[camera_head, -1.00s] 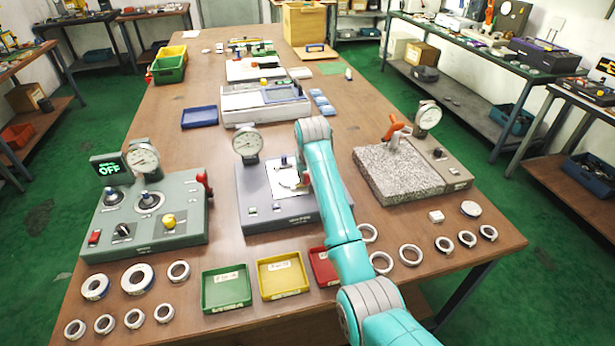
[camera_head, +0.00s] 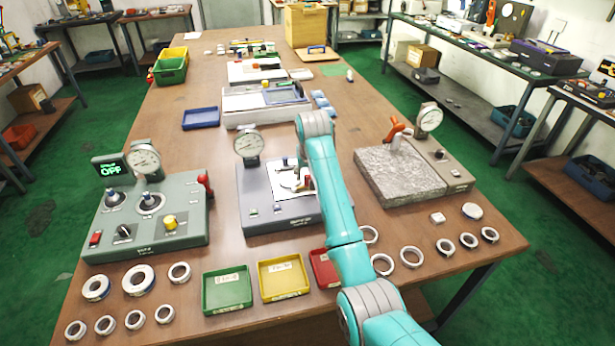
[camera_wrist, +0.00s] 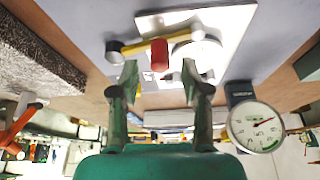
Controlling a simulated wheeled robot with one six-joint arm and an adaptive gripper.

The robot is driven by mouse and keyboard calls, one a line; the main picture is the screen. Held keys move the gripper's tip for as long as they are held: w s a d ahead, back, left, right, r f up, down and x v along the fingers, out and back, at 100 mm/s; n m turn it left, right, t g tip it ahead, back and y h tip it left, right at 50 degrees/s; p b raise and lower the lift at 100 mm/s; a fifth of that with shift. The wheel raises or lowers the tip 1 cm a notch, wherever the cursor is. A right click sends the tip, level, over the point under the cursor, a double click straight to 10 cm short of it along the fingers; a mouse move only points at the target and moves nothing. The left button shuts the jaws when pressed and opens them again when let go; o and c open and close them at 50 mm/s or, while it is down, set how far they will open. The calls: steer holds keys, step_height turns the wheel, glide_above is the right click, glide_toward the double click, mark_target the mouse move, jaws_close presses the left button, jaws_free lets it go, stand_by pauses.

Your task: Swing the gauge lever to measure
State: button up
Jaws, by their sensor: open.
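The grey gauge stand (camera_head: 262,222) stands in the middle of the table, with a round dial gauge (camera_head: 248,143) at its back left. The dial also shows in the wrist view (camera_wrist: 256,127). A white plate (camera_head: 282,165) lies on the stand. In the wrist view, a yellow lever (camera_wrist: 136,47) with a dark end and an upright red knob (camera_wrist: 160,55) lies across the plate beside a metal ring (camera_wrist: 198,52). My gripper (camera_wrist: 160,80) is open and empty, its fingers apart on either side of the knob's line. In the head view my arm mostly hides it.
A granite block (camera_head: 400,175) with an orange handle stands to the right. A green-grey gauge box (camera_head: 150,218) stands to the left. Green (camera_head: 227,289), yellow (camera_head: 284,277) and red (camera_head: 323,268) trays and several loose rings lie along the front edge.

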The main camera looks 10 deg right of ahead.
steer(key=v, duration=0.9)
